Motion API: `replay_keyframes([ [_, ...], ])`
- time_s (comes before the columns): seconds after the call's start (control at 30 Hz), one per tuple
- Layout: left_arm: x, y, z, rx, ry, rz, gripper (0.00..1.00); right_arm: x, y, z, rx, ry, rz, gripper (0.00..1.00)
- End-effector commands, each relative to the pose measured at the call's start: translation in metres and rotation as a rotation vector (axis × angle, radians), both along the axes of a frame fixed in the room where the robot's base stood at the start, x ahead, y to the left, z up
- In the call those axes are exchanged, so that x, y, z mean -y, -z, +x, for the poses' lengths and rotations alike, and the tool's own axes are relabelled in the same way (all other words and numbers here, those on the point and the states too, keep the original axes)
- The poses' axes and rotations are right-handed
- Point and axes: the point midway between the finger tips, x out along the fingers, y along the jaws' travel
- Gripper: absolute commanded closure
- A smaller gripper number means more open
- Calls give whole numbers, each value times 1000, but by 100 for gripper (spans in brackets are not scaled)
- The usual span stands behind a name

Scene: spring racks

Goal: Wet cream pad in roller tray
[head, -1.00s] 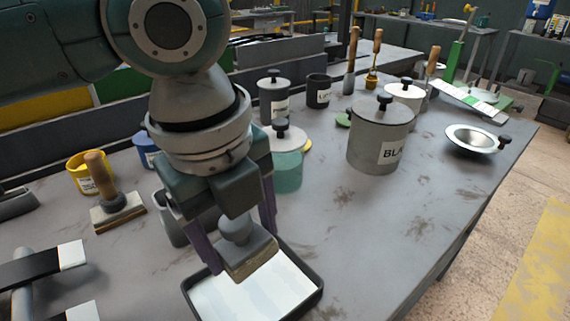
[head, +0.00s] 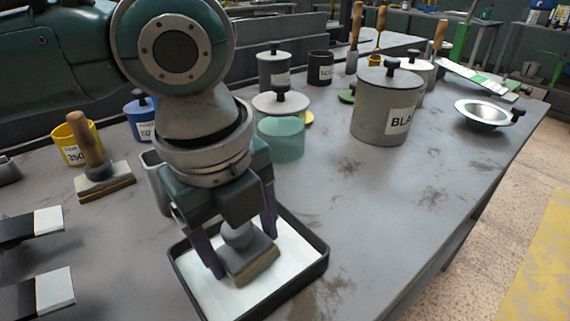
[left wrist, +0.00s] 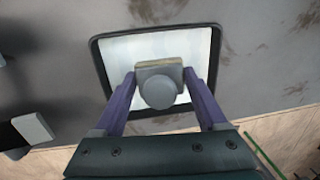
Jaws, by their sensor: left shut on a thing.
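My left gripper (head: 243,245) is shut on the grey knob of the cream pad (head: 252,268), a grey block with a cream underside. The pad is held level, low over the inside of the black-rimmed roller tray (head: 322,263), which has a white floor or liquid. I cannot tell whether the pad touches the white surface. In the left wrist view, the purple fingers (left wrist: 160,88) are either side of the knob, and the pad (left wrist: 160,66) is within the tray's rim (left wrist: 98,72). The pad's underside is mostly hidden.
A wooden-handled block (head: 105,185), a yellow pot (head: 70,150) and a blue pot (head: 140,125) stand at left. A green-banded pot (head: 282,140), a grey lidded pot (head: 380,125) and a metal bowl (head: 475,115) stand behind and right.

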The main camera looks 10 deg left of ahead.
Motion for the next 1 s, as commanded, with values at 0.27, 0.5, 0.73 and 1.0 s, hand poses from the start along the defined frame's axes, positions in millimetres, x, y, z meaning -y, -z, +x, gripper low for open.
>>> replay_keyframes([
  [0.27,0,2,0,0,1,0,70,0,1,0,0,0,1,50],
  [0.5,0,2,0,0,1,0,70,-1,0,0,0,1,2,50],
  [0.73,0,4,0,-1,1,0,70,-2,-3,0,0,3,5,50],
  [1.0,0,7,0,-1,1,1,70,-2,-5,0,-1,3,6,50],
])
